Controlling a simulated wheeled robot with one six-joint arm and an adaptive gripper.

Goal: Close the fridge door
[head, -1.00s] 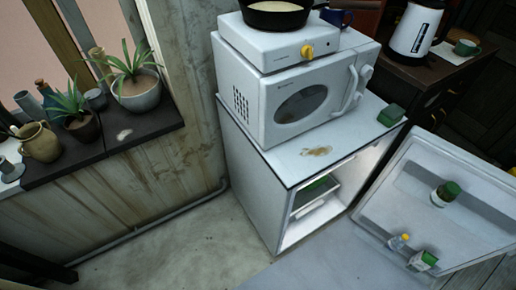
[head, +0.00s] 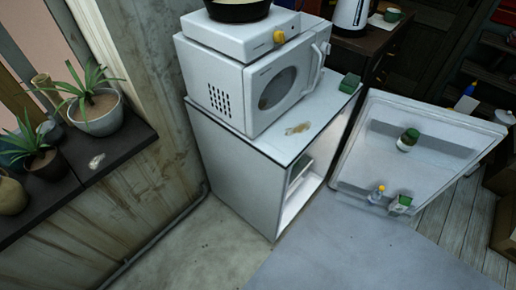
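The small white fridge (head: 228,167) stands against the wall in the middle of the head view. Its door (head: 428,128) is wide open, swung out to the right with its inner side facing me. The door's shelves hold a green-lidded jar (head: 408,140), a small bottle with a yellow cap (head: 376,194) and a green and white carton (head: 401,204). The lit inside of the fridge (head: 305,195) shows in part, with a shelf in it. My gripper is not in view.
A white microwave (head: 228,92) with a hot plate and a pan stands on the fridge. A green block (head: 350,83) lies near its top edge. Potted plants (head: 94,109) line a dark sill at left.

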